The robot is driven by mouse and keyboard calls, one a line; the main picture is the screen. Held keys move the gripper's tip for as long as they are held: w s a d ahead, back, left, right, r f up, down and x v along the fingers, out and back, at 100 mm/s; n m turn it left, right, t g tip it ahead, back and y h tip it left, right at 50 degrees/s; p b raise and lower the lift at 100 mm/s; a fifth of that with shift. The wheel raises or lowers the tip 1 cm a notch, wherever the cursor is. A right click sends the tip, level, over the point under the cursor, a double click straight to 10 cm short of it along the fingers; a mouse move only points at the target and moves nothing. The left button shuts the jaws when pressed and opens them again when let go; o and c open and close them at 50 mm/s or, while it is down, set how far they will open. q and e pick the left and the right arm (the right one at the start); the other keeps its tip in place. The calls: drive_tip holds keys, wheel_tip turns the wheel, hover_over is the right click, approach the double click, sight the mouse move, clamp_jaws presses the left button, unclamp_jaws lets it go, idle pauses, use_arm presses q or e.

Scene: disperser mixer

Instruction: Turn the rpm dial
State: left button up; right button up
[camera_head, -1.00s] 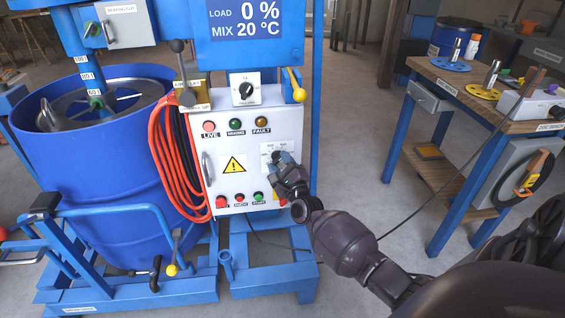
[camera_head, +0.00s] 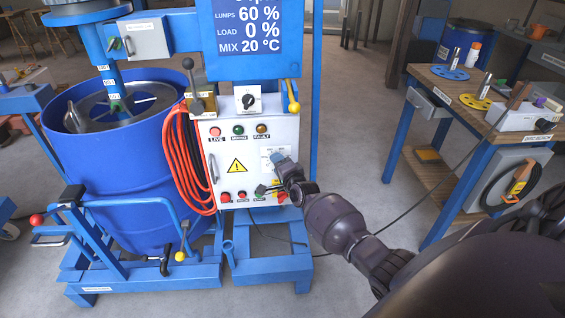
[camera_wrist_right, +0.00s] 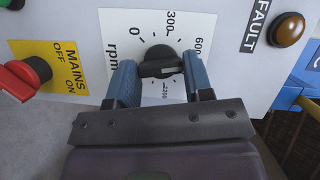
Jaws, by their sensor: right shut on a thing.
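The rpm dial (camera_wrist_right: 160,58) is a round black knob with a raised bar on a white scale plate. The marks 0, 300 and 600 show around it in the right wrist view. My right gripper (camera_wrist_right: 161,72) has one blue finger on each side of the knob's bar and is shut on it. In the head view the right gripper (camera_head: 279,159) is at the white control panel (camera_head: 226,153) and hides the dial. Which mark the knob points to is hard to tell. My left gripper is not in view.
Beside the dial are a red MAINS switch (camera_wrist_right: 19,80) on a yellow plate and a brown FAULT lamp (camera_wrist_right: 287,29). Orange cable (camera_head: 186,170) hangs at the panel's left, next to the blue drum (camera_head: 115,185). A wooden table (camera_head: 470,98) stands right.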

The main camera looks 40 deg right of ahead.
drive_tip(key=shift+r+n+g+p, duration=0.1)
drive_tip(key=shift+n+g+p, duration=0.4)
drive_tip(key=shift+n+p, duration=0.6)
drive_tip(key=o, duration=0.9)
